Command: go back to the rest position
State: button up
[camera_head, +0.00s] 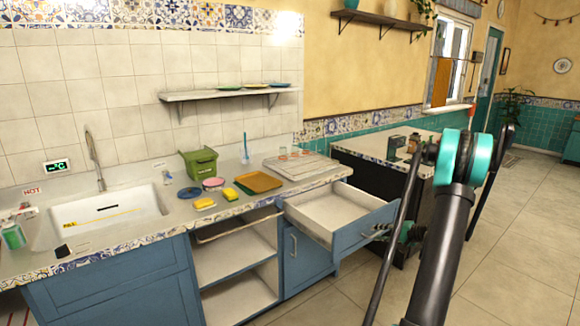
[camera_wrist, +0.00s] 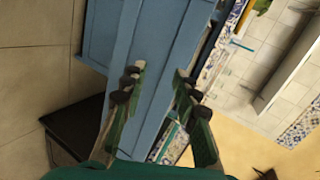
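My gripper (camera_wrist: 160,82) is open in the wrist view, with its two fingers apart and nothing visible between them but the blue face behind. In the head view my gripper (camera_head: 376,231) is just right of the pulled-out drawer (camera_head: 330,208), by its blue front. I cannot tell whether it touches the front. My arm reaches in from the lower right of the head view and hides part of the gripper. The drawer is open, and the part of its inside that shows looks empty. Its blue front (camera_wrist: 165,45) fills the middle of the wrist view.
The counter (camera_head: 130,232) carries a sink (camera_head: 95,222), a green bin (camera_head: 199,164), sponges (camera_head: 222,194) and an orange tray (camera_head: 258,182). A dark-sided counter (camera_head: 365,180) stands behind the drawer. Open shelves (camera_head: 235,265) lie below. Tiled floor (camera_head: 510,225) is clear at the right.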

jog(key=s+a+r+n+g+h, duration=0.2)
jog(key=s+a+r, duration=0.1)
jog(key=s+a, duration=0.5)
jog(key=s+a+r+n+g+h, duration=0.2)
jog(key=s+a+r, duration=0.1)
jog(key=s+a, duration=0.6)
jog(key=s+f+n+h, duration=0.1)
jog(key=s+n+h, duration=0.1)
jog(key=s, duration=0.8)
jog(key=s+a+f+n+g+h, duration=0.1)
jog(key=s+n+h, duration=0.1)
jog(key=s, duration=0.8)
jog(key=shift+a+f+n, duration=0.25)
jog(key=shift+f+n, duration=0.1)
jog(key=shift+n, duration=0.05)
